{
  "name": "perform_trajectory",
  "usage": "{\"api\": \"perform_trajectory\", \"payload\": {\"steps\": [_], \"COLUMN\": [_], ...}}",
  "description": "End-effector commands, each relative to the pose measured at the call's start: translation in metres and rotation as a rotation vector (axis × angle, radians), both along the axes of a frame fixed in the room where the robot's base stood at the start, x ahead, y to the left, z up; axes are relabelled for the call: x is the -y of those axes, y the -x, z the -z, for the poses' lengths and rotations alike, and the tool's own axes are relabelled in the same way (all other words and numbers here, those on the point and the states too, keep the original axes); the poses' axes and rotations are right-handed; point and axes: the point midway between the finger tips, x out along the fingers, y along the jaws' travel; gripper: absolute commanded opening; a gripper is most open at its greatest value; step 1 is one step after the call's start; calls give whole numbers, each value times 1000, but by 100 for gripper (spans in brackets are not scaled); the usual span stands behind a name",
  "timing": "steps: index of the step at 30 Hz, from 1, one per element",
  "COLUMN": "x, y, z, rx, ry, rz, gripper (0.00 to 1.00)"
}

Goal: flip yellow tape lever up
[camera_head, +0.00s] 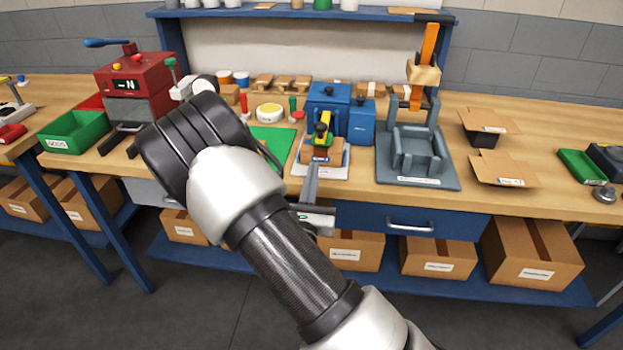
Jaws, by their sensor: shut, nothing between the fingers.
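A small yellow and green tape tool (322,131) with dark parts stands on a small brown box (321,155) at the middle of the bench. Its upper yellow part points up; the exact pose of its lever is too small to tell. The box sits on a white tray (336,168). My gripper (313,167) reaches in from the bench's front edge, with its slim grey fingers together and empty. Its fingertips appear close in front of the box, below the tape tool; I cannot tell whether they touch. My arm hides part of the gripper's wrist.
Blue boxes (328,101) stand right behind the tape tool. A grey press (417,155) stands to the right and a green mat (272,142) lies to the left. A red machine (135,75) is at the far left.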

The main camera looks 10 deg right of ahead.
Motion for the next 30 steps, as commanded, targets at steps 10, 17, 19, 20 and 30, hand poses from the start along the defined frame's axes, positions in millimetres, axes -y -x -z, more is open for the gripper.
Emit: {"api": "perform_trajectory", "payload": {"steps": [10, 17, 19, 20, 30], "x": [17, 19, 19, 19, 15], "y": [-51, -60, -60, -59, -59], "z": [-12, -14, -14, -14, -18], "rx": [1, 0, 0, 0, -9], "ry": [-1, 0, 0, 0, -4], "rz": [2, 0, 0, 0, 0], "gripper": [0, 0, 0, 0, 0]}}
